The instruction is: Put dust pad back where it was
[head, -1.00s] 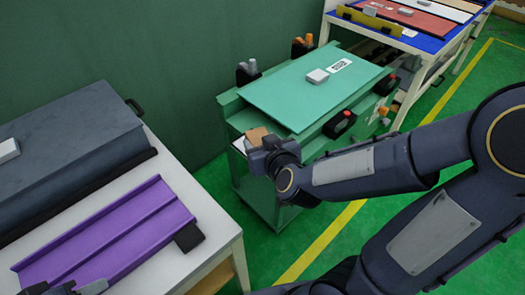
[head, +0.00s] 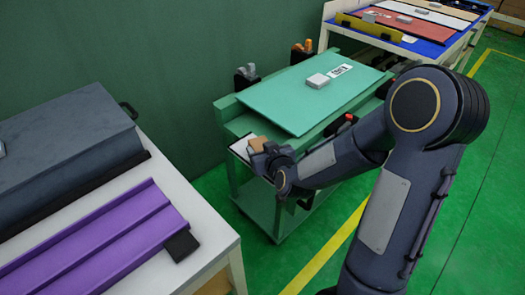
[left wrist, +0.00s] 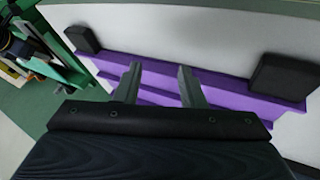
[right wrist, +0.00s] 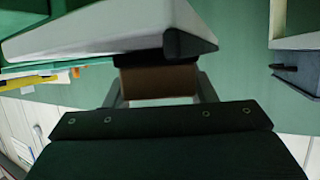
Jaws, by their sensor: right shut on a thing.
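I cannot tell whether the block touches the tray. My left gripper (left wrist: 160,82) is open and empty in the left wrist view, above the purple trim panel (left wrist: 235,88); it is out of the head view.
The green cart (head: 290,112) carries a flat green panel with a grey block (head: 318,81) on it. Black-and-orange clips stand along its back. A white table (head: 205,210) at left holds the purple panel and a dark grey piece (head: 70,130). Green floor lies between.

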